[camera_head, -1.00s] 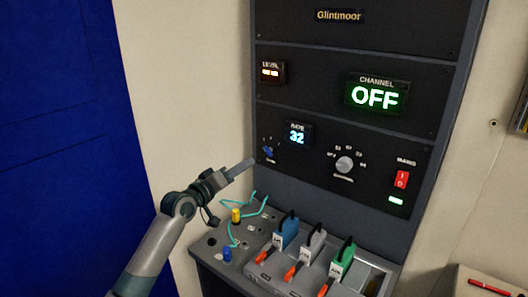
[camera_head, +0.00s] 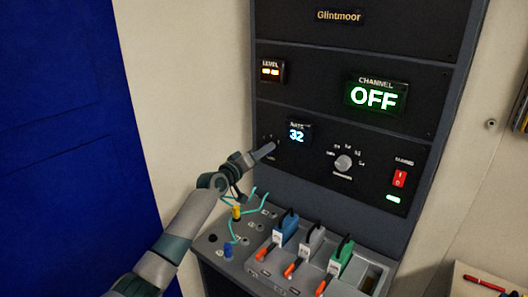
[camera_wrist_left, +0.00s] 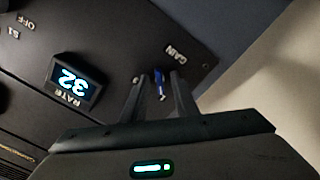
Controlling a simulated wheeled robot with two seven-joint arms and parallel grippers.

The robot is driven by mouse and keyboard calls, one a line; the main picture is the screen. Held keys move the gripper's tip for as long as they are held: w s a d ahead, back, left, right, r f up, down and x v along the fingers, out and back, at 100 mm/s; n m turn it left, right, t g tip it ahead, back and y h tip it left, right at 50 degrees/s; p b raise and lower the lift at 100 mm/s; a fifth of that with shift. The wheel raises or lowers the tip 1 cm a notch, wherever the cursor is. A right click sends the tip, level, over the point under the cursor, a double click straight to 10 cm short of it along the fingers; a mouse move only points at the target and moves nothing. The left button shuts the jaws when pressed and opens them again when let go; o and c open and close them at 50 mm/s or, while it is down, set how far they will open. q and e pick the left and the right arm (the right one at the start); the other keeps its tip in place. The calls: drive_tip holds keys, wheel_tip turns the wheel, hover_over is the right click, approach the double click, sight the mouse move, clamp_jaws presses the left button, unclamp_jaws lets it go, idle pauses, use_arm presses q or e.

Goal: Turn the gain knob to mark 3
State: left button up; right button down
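I see no clear contact on both sides. In the head view my left gripper (camera_head: 272,147) reaches the panel's left side and hides the knob. The marks around the knob are too small to read. My right gripper is not in view.
A RATE display (camera_head: 297,134) showing 32 sits just right of the gripper. A larger grey knob (camera_head: 343,162) and a red switch (camera_head: 400,178) are farther right. Below, a grey shelf (camera_head: 232,268) holds coloured plugs, teal cables and several handled modules.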

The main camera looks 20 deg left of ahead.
use_arm(q)
clamp_jaws()
